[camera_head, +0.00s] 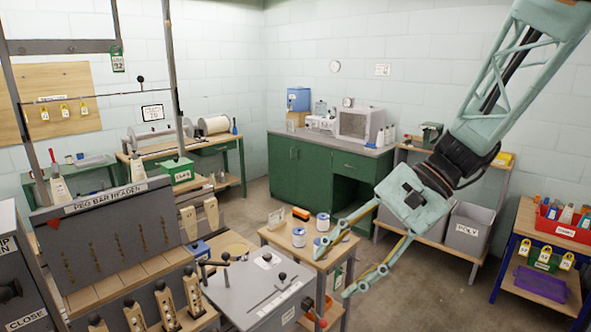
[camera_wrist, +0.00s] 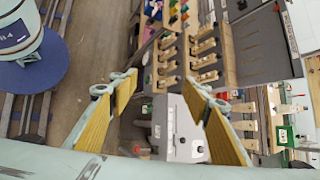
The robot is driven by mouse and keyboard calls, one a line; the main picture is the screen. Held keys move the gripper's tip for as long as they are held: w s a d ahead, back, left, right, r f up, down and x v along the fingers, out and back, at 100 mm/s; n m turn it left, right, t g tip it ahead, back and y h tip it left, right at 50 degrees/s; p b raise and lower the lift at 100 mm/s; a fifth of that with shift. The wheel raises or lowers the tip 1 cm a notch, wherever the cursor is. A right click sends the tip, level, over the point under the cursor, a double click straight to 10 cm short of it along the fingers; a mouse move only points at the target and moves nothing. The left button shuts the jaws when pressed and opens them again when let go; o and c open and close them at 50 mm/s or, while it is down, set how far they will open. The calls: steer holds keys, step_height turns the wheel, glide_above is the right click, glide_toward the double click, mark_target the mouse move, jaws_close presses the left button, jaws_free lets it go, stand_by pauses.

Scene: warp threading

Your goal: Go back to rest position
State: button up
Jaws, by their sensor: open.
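My gripper (camera_head: 334,271) hangs from the raised arm on the right of the head view. Its two fingers are spread and point left and down, above and near the small wooden table (camera_head: 345,243). In the wrist view my gripper (camera_wrist: 157,93) also shows wide apart, with yellow pads on the inner faces and nothing between them. It appears to hold nothing. The grey peg bar reader (camera_head: 110,235) stands at the left of the head view, apart from my gripper.
A grey box (camera_head: 250,290) with black knobs stands left of my gripper. Several spools, one a white-and-blue spool (camera_head: 298,237), sit on the small table. A green cabinet (camera_head: 310,172) is behind. A red bin (camera_head: 565,230) is at right. Floor is free between.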

steer(key=s+d+r+n+t+h, duration=0.1)
steer(key=s+d+r+n+h, duration=0.1)
steer(key=s, duration=0.6)
steer(key=s+d+r+n+t+h, duration=0.2)
steer(key=s+d, duration=0.4)
steer(key=s, duration=0.3)
steer(key=s+d+r+n+t+h, duration=0.2)
steer(key=s+d+r+n+h, duration=0.2)
steer(key=s, duration=0.4)
steer(key=shift+s+h, duration=0.15)
steer(key=shift+h, duration=0.15)
steer(key=shift+d, duration=0.1)
stand_by(1.2)
steer(key=shift+f, duration=0.1)
stand_by(0.6)
step_height(320, 180, down, 6)
steer(key=b, duration=0.6)
stand_by(0.5)
